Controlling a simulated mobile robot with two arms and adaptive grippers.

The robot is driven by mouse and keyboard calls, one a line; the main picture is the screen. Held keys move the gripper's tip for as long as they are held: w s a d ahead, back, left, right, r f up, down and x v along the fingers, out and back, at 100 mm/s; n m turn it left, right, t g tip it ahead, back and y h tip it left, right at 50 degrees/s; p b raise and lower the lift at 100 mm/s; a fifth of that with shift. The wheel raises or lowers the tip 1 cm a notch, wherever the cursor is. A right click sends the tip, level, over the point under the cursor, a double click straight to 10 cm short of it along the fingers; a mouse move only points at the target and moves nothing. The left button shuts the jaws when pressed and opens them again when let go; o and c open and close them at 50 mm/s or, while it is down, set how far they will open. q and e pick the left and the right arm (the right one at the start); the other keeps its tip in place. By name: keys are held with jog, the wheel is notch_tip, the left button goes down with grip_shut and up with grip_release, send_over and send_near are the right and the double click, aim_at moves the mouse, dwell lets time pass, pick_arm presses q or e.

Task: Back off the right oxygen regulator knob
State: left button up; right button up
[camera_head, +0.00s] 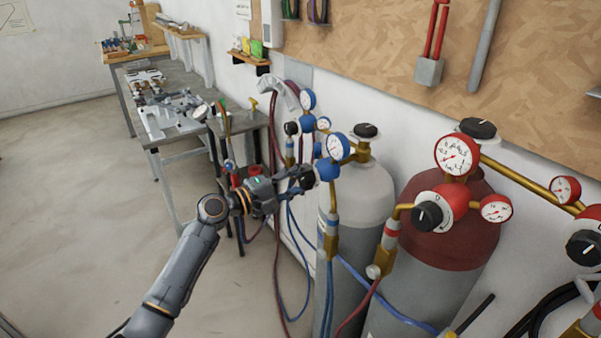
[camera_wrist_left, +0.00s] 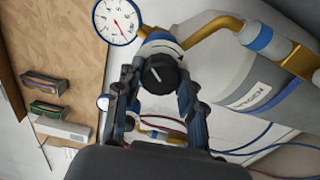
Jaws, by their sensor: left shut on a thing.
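The right oxygen regulator (camera_head: 328,169) is blue with a white-faced gauge (camera_head: 337,147) and sits on a grey cylinder (camera_head: 366,190) with a white upper part. Its black knob (camera_wrist_left: 160,74) faces the left wrist camera, with a pale pointer mark on its face. My left gripper (camera_head: 304,178) reaches the knob from the left in the head view. In the left wrist view its two fingers are on either side of the knob, shut on it. The fingers hide part of the knob in the head view. My right gripper is in neither view.
A red cylinder (camera_head: 450,235) with a red regulator and black knob (camera_head: 428,216) stands to the right. Another blue regulator with a gauge (camera_head: 308,100) is behind, to the left. Hoses (camera_head: 283,240) hang below my left gripper. A workbench (camera_head: 160,120) stands farther back; open floor lies left.

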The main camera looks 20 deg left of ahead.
pick_arm(q)
jog(key=n+p, duration=0.2)
jog(key=n, duration=0.2)
jog(key=shift+p, duration=0.3)
jog(key=shift+n+p, duration=0.55)
jog(key=shift+n, duration=0.35)
jog(key=shift+f, duration=0.1)
jog(key=o, duration=1.2)
jog(key=v, duration=1.2)
jog(key=shift+a, duration=0.1)
